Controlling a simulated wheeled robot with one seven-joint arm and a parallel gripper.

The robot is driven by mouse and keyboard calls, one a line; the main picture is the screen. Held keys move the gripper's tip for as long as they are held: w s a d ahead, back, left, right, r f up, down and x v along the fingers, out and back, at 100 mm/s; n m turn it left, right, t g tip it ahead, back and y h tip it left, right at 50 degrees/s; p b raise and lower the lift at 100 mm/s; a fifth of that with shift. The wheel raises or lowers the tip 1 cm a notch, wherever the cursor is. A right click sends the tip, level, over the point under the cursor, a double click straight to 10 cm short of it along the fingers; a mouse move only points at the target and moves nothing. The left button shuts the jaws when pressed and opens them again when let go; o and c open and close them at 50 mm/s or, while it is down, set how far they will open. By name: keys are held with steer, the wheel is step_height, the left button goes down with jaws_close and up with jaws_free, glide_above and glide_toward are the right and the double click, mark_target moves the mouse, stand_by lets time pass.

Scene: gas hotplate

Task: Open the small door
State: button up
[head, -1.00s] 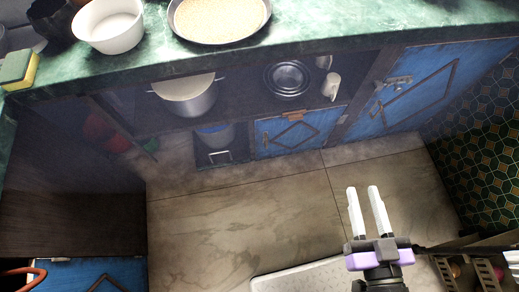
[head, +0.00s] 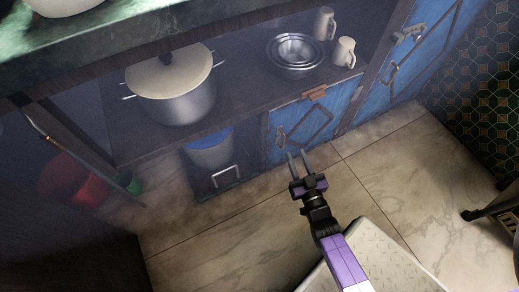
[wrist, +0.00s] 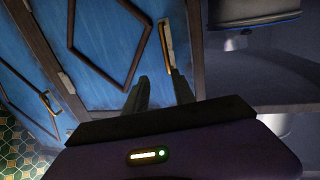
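The small door (head: 318,112) is a blue panel with a dark diamond frame, low in the cabinet under the shelf, and it looks closed. In the wrist view the small door (wrist: 95,45) fills the upper left. Its slim handle (head: 281,136) is near the door's left edge; in the wrist view the handle (wrist: 167,48) stands at the door's right edge, beyond my fingers. My gripper (head: 298,154) is open and empty, in front of the door's lower left part. In the wrist view my gripper (wrist: 161,85) has its two fingers apart, pointing towards the handle.
A lidded pot (head: 175,90), nested metal bowls (head: 296,52) and mugs (head: 345,52) stand on the shelf. A blue-lidded container (head: 210,148) is left of the small door. A taller blue door (head: 420,50) is at right. Red (head: 75,182) and green containers are lower left.

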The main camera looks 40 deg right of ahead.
steer(key=a+b+x, duration=0.1)
steer(key=b+x, duration=0.1)
steer(key=x, duration=0.5)
steer(key=shift+w+a, duration=0.2)
steer(key=shift+w, duration=0.2)
steer(key=shift+c, duration=0.4)
jaws_close()
steer(key=shift+f, duration=0.1)
stand_by(0.8)
